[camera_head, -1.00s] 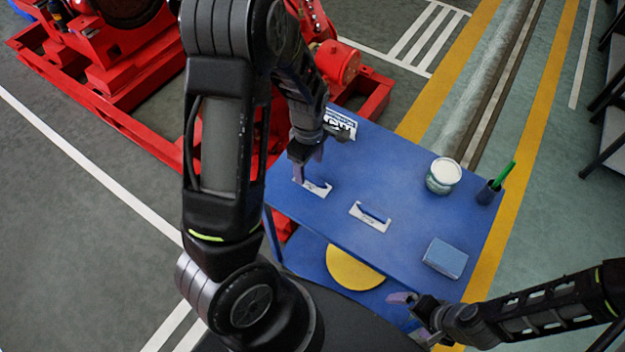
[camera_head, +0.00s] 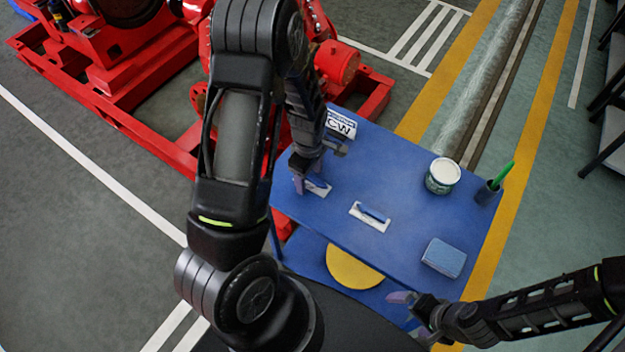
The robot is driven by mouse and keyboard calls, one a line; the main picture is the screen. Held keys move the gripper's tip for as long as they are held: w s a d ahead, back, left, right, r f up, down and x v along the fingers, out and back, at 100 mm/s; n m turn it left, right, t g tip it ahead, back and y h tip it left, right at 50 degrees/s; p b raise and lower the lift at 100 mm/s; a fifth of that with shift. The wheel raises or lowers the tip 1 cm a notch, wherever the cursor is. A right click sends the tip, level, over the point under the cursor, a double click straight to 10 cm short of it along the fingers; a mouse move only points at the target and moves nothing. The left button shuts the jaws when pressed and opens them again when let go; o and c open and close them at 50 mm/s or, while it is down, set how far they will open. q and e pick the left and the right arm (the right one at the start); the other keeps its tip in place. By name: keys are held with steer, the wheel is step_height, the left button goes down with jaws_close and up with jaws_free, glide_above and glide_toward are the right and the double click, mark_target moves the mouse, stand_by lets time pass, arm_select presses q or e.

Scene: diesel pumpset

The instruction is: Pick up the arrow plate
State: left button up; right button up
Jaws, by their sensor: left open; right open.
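A small white plate with dark lettering that seems to read "CW" (camera_head: 341,123) lies at the far left edge of the blue table (camera_head: 400,180). It looks like the arrow plate, but I cannot make out an arrow. My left gripper (camera_head: 307,178) is open, pointing down on the near side of this plate, over a white holder with a blue handle (camera_head: 320,188). My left wrist partly borders the plate. My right gripper (camera_head: 413,308) is open and empty, low by the table's near edge.
A second white holder with a blue handle (camera_head: 370,216) lies mid-table. A white-lidded jar (camera_head: 442,176), a cup with a green stick (camera_head: 488,192) and a blue block (camera_head: 444,257) stand to the right. A yellow disc (camera_head: 352,268) lies on the lower shelf. Red machinery (camera_head: 125,75) stands behind.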

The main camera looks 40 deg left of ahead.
arm_select(q)
jaws_close()
stand_by(0.6)
